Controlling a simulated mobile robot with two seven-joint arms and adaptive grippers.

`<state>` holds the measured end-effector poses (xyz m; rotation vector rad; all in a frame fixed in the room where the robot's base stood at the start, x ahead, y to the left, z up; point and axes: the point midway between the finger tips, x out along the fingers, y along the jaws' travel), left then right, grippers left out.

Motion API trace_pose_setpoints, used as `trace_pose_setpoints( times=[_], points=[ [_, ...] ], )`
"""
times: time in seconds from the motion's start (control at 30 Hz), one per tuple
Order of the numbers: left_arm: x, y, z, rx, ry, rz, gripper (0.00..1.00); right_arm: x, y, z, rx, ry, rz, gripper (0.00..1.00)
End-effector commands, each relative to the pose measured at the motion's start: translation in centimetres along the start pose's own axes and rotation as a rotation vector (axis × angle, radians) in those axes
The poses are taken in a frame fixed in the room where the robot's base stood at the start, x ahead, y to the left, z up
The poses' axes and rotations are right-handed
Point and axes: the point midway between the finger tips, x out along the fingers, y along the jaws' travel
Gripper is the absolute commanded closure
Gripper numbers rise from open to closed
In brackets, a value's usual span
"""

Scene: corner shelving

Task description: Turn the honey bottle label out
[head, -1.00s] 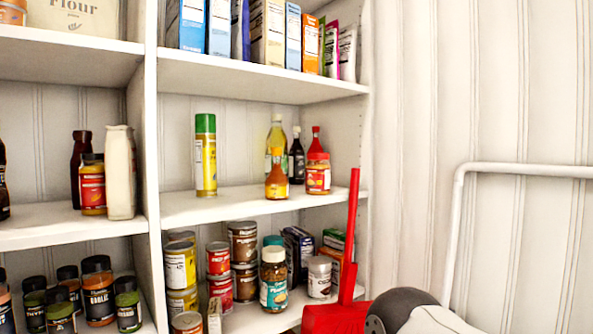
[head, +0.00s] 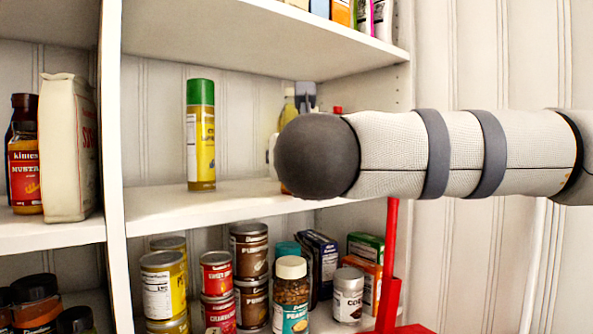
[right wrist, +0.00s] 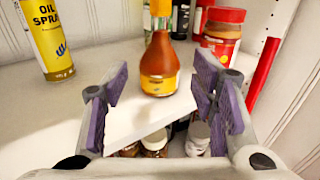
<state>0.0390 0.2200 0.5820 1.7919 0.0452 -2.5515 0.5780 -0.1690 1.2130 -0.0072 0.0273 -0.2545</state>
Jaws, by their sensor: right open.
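The honey bottle (right wrist: 159,60) is an amber bottle standing upright near the front edge of the middle shelf in the right wrist view. A yellow label with small dark print shows on its lower part, too small to read. In the head view my right arm hides nearly all of it. My right gripper (right wrist: 160,78) is open, its purple-padded fingers apart on either side of the view. The bottle stands ahead of the gap between them, not gripped. My left gripper is in neither view.
An oil spray can (head: 201,135) stands left of the bottle with bare shelf between. A red-lidded jar (right wrist: 222,33) stands close behind right, dark bottles behind. A red upright post (head: 388,265) stands at the shelf's right end. Cans and jars fill the shelf below.

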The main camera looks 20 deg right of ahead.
Motion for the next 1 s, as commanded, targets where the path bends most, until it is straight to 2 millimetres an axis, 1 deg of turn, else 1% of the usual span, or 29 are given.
trace_pose_setpoints(
  times=[0.03,0.07,0.17,0.27,0.4,0.5,0.6,0.7,0.77,1.0],
  points=[
    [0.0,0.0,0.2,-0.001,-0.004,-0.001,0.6,-0.2,-0.1,0.6,0.015,-0.007,0.0,0.47],
    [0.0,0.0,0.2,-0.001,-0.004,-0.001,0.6,-0.2,-0.1,0.7,0.02,-0.008,-0.001,0.47],
    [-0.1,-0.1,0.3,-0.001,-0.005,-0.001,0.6,0.8,-0.1,0.9,0.025,-0.009,-0.002,0.47],
    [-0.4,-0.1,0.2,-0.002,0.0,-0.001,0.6,2.9,-0.2,0.9,0.024,-0.008,-0.004,0.47],
    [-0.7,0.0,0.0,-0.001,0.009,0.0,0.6,6.5,-0.1,0.9,0.022,-0.009,-0.003,0.47],
    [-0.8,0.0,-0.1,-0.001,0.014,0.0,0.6,8.7,-0.1,0.9,0.02,-0.01,-0.003,0.47],
    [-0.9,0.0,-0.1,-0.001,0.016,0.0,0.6,10.3,-0.1,0.9,0.018,-0.01,-0.001,0.47],
    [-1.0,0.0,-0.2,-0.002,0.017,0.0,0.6,11.3,-0.1,0.9,0.018,-0.01,0.0,0.47],
    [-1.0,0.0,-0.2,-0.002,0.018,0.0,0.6,11.7,-0.1,0.9,0.018,-0.01,0.0,0.47],
    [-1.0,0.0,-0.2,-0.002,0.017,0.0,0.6,11.8,0.0,0.8,0.017,-0.01,0.002,0.47]
  ],
)
